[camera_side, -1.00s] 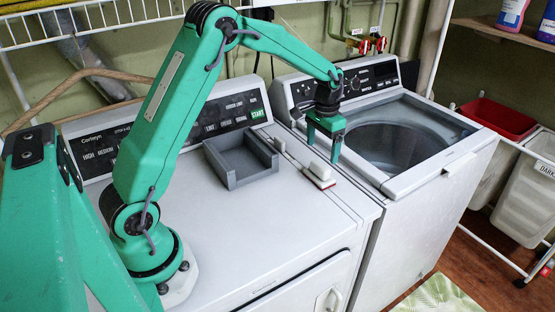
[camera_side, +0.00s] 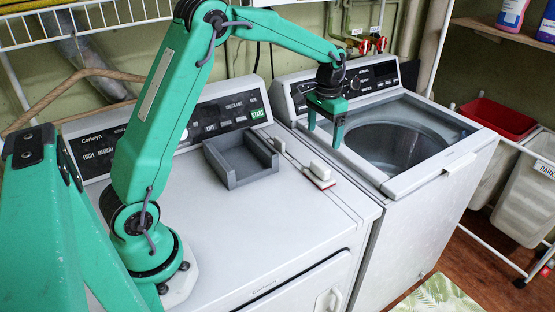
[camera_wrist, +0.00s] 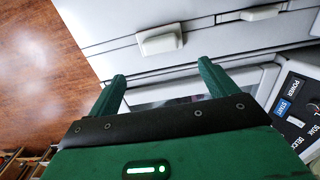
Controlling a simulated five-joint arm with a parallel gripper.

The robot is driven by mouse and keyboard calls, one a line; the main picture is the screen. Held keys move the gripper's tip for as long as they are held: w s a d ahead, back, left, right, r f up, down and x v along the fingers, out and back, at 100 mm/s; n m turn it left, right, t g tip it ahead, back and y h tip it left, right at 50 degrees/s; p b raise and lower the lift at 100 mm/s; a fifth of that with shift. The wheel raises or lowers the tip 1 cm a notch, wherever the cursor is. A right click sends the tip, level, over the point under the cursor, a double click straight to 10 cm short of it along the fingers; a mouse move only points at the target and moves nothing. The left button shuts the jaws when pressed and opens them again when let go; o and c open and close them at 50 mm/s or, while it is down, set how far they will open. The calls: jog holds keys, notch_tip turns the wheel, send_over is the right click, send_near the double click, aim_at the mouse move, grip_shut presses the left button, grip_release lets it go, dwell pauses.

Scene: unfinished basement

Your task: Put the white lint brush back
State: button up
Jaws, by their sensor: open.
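The white lint brush (camera_side: 319,171), a small white block with a red edge low on it, lies near the right edge of the dryer top. In the wrist view it is a pale block (camera_wrist: 160,40) just beyond the fingertips, slightly above the gap between them. My gripper (camera_side: 324,136) is open and empty, raised over the washer's near-left part, to the right of and above the brush. Both fingers also show in the wrist view (camera_wrist: 162,72), apart, with nothing between them.
A grey open tray (camera_side: 232,180) sits on the dryer top (camera_side: 270,225), left of the brush. The washer's lid window (camera_side: 395,145) lies right of my gripper. The dryer's front top is clear.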

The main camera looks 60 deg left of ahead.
jog(key=s+d+r+t, duration=0.25)
jog(key=s+r, duration=0.35)
jog(key=s, duration=0.4)
jog(key=s+d+r+t, duration=0.2)
jog(key=s+d+r, duration=0.2)
jog(key=s+r, duration=0.4)
jog(key=s+d+f+t, duration=0.1)
jog(key=s+f, duration=0.2)
jog(key=s, duration=0.7)
jog(key=shift+d+f, duration=0.25)
